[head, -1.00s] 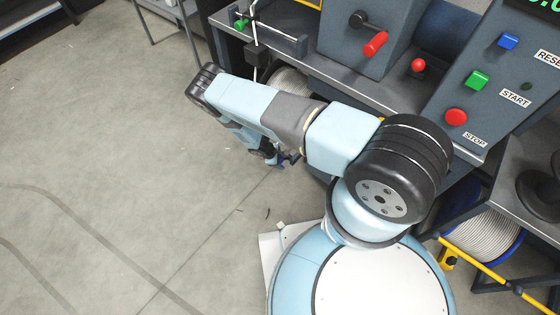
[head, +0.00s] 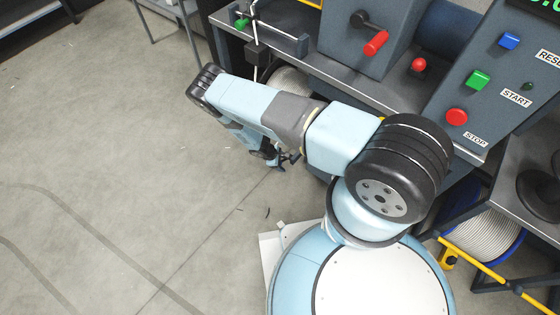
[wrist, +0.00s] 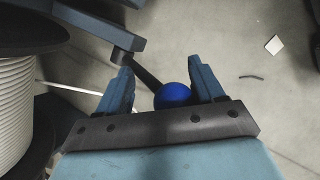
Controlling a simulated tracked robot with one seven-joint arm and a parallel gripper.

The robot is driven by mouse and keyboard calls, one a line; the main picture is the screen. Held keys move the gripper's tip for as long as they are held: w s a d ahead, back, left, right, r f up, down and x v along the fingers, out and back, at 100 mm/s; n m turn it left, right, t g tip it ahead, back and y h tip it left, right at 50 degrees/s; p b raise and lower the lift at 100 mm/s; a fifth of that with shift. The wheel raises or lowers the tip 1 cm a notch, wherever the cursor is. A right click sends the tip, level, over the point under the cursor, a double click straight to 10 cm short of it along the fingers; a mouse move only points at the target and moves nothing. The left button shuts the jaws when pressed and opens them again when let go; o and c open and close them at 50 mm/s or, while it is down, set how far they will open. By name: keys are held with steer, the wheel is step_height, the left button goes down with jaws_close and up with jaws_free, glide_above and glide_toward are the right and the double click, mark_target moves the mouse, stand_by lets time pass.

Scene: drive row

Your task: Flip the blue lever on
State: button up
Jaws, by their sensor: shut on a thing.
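The blue lever's round knob (wrist: 173,95) shows in the wrist view. Its dark rod (wrist: 148,77) runs from the knob up and left to a pivot on a dark blue-grey part. My gripper (wrist: 160,65) has its two fingers on either side of the knob and is shut on it. In the head view my gripper (head: 282,160) hangs low beside the bench front, partly hidden by my arm. The blue lever cannot be made out there.
The bench carries a red-handled crank (head: 375,43), a red knob (head: 418,65) and a panel with blue, green and red buttons (head: 456,117). A cable spool (wrist: 18,100) stands close at left in the wrist view. The floor (head: 110,150) at left is clear.

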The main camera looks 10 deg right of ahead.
steer(key=shift+w+r, duration=0.15)
steer(key=shift+w, duration=0.25)
stand_by(0.3)
steer(key=shift+d, duration=0.15)
steer(key=shift+s+a+r, duration=0.1)
steer(key=shift+a+r, duration=0.1)
steer(key=shift+a, duration=0.2)
steer(key=shift+s+a+r, duration=0.1)
steer(key=shift+a+r, duration=0.05)
steer(key=shift+a, duration=0.25)
steer(key=s+a+r, duration=0.5)
steer(key=a+r, duration=0.2)
steer(key=a, duration=0.4)
steer(key=shift+a, duration=0.35)
stand_by(0.7)
stand_by(0.4)
steer(key=v, duration=1.3)
steer(key=shift+a+r, duration=0.25)
steer(key=shift+s, duration=0.1)
